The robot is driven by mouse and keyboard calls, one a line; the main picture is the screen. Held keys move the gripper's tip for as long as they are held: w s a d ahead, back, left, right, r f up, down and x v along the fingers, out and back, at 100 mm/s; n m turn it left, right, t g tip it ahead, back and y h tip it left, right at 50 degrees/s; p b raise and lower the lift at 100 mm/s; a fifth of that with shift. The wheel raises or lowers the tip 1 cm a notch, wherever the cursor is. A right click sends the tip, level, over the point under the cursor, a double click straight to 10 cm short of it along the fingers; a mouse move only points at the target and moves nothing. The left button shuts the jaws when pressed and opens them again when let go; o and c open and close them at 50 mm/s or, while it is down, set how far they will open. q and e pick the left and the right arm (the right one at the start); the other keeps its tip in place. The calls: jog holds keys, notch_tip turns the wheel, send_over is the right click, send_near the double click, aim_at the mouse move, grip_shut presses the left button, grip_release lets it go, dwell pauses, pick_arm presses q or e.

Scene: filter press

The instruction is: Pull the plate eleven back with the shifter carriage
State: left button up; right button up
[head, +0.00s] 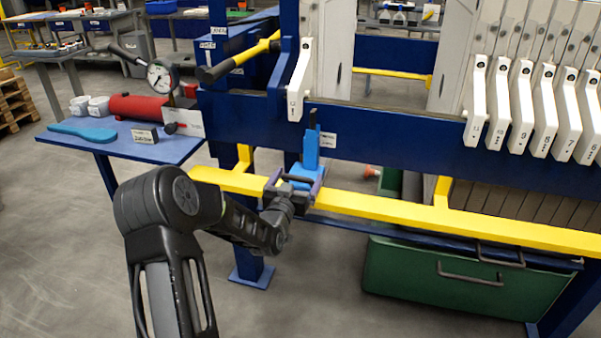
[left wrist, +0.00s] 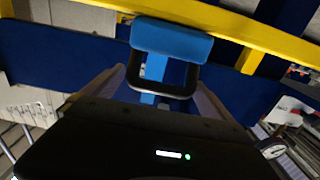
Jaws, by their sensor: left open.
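The plate eleven handle (head: 476,102) is the white, leftmost one of the row at the right in the head view. The blue shifter carriage (head: 311,150) sits low on the blue side beam, left of that row and near a lone white plate handle (head: 299,82). The carriage's blue grip (head: 304,177) sticks out toward me just above the yellow rail. My left gripper (head: 294,184) is at this grip, open. In the left wrist view, its fingers (left wrist: 164,84) stand on either side of the dark frame below the blue grip (left wrist: 172,40). My right gripper is out of view.
The yellow rail (head: 400,213) runs close by the left gripper. A green bin (head: 440,280) stands below it. A blue side table (head: 170,150) at the left holds a red cylinder (head: 138,107) and a gauge (head: 160,76). A clear gap separates the lone plate handle from the row.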

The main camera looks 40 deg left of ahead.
pick_arm(q)
jog(key=shift+x, duration=1.4)
jog(key=shift+d, duration=0.1)
jog(key=c, duration=1.8)
